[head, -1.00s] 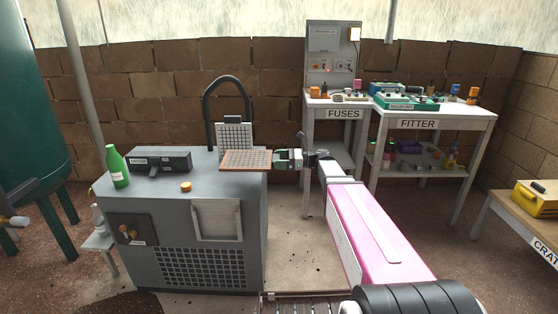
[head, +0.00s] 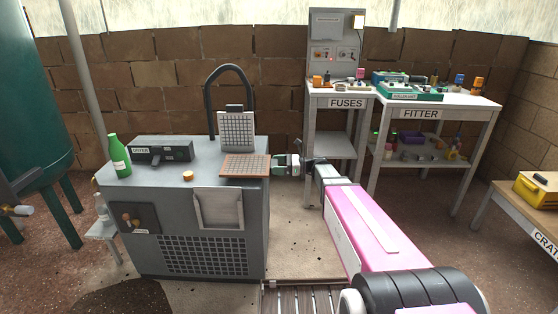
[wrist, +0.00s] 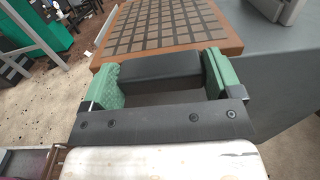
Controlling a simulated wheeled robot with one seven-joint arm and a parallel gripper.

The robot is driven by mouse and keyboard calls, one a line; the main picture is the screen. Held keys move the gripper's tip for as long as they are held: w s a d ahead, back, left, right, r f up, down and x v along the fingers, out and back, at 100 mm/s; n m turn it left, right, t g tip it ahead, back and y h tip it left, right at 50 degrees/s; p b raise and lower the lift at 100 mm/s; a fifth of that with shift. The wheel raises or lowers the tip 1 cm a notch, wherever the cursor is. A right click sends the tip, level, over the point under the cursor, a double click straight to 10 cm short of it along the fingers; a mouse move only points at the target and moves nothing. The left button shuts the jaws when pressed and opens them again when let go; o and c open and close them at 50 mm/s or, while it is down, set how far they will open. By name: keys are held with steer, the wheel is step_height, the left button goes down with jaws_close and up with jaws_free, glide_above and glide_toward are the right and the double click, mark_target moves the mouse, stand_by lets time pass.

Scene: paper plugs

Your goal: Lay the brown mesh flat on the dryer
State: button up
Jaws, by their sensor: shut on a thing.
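The brown mesh (head: 245,166), a flat brown-framed panel with a dark grid, is level at the right end of the dryer's top. Whether it touches the top I cannot tell. The dryer (head: 180,205) is a grey cabinet. My gripper (head: 287,165) is at the mesh's right side, just past the dryer's edge. In the wrist view, its green fingers (wrist: 162,80) are shut on a black block at the near edge of the mesh (wrist: 172,24).
A grey grid panel (head: 236,132) stands upright behind the mesh, by a black hose arch (head: 212,90). The fitter bench (head: 450,102) is at right.

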steer(key=shift+a+f, duration=0.1)
steer(key=shift+f, duration=1.2)
stand_by(0.4)
steer(key=o, duration=0.9)
steer(key=shift+c, duration=0.2)
